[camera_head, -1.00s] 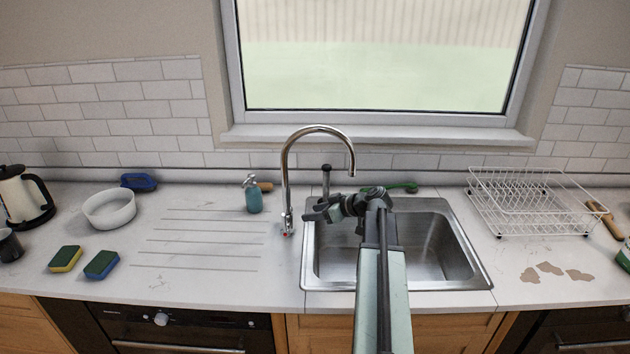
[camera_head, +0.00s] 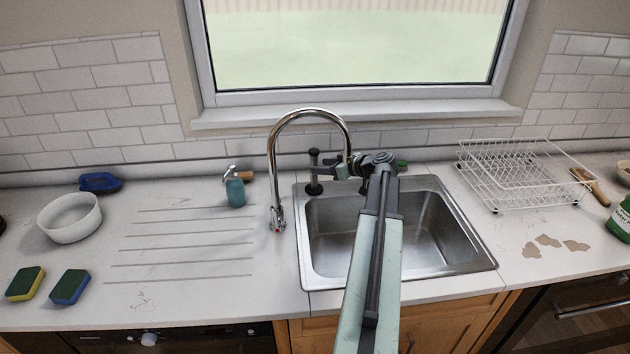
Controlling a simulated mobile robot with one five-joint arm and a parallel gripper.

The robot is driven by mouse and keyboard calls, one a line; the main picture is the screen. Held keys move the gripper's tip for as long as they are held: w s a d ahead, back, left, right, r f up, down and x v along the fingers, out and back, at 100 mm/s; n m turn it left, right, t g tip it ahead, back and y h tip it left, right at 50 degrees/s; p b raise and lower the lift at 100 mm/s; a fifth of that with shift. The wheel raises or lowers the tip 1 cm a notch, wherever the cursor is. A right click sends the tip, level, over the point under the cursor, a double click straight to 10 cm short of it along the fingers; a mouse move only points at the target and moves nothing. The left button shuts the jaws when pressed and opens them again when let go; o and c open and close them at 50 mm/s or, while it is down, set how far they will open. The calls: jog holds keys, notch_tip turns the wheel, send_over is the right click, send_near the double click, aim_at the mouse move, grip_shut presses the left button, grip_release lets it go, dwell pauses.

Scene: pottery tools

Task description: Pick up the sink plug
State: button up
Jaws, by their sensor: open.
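A black stemmed thing with a knob on top and a wide round foot (camera_head: 314,188) stands upright at the back left corner of the sink; it looks like the sink plug. My gripper (camera_head: 322,168) is open and points left beside its stem, at the far end of my arm. Whether the fingers touch the stem or stand around it is too small to tell. The steel sink (camera_head: 440,262) is empty where I can see it; my arm hides part of its basin.
The tall curved tap (camera_head: 274,180) stands just left, its spout end close to my gripper. A teal spray bottle (camera_head: 235,190) is further left. A white wire dish rack (camera_head: 520,175) stands right of the sink.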

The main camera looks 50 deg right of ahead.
aim_at(314, 164)
jog(key=b+x, duration=0.1)
jog(key=x, duration=0.3)
jog(key=shift+w+d, duration=0.2)
jog(key=shift+w, duration=0.25)
grip_shut()
dwell(0.9)
